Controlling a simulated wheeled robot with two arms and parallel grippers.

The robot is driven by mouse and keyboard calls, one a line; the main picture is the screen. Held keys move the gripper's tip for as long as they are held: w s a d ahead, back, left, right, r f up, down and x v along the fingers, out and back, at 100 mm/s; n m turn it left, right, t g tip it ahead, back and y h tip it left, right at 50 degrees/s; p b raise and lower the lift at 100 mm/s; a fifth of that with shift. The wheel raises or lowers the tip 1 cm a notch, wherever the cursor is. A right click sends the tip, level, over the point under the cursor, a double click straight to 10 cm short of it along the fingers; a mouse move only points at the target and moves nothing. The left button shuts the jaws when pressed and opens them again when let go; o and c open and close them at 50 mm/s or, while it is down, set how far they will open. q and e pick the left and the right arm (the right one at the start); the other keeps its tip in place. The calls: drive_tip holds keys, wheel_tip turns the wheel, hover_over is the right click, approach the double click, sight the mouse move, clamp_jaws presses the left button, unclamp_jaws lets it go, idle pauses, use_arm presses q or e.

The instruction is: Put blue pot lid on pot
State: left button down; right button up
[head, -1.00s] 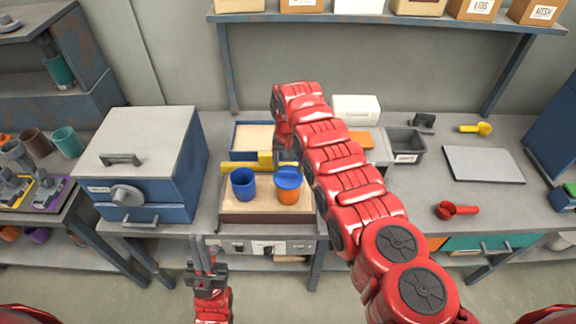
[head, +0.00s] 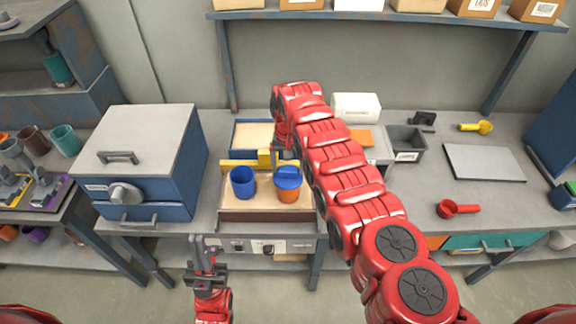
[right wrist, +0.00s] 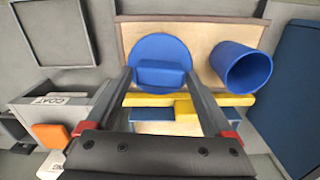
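The blue pot lid (head: 288,176) lies on top of the orange pot (head: 288,195) and looks about level. In the right wrist view the lid (right wrist: 160,46) is a round blue disc with a block handle (right wrist: 160,73), and it hides the pot below. My right gripper (head: 285,158) is just behind and above the lid. In the right wrist view its fingers (right wrist: 158,82) are spread wide with gaps on both sides of the handle. My left gripper (head: 204,252) is in front of the bench, empty, with its fingers apart.
A blue cup (head: 243,183) stands just left of the pot on the wooden-topped heater (head: 265,209). A yellow bar (head: 240,165) runs behind them. A blue-grey oven box (head: 150,160) stands left. A grey bin (head: 405,143) and red scoop (head: 457,209) are right.

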sight(288, 169)
drive_tip(key=shift+r, duration=0.1)
wheel_tip(288, 169, up, 3)
drive_tip(key=shift+f+p, duration=0.15)
drive_tip(key=shift+p, duration=1.1)
drive_tip(key=shift+r+p, duration=0.9)
drive_tip(key=shift+r, duration=0.5)
drive_tip(key=shift+r+p, duration=0.45)
drive_tip(key=shift+r, duration=0.95)
wheel_tip(288, 169, up, 2)
drive_tip(key=shift+r, duration=0.25)
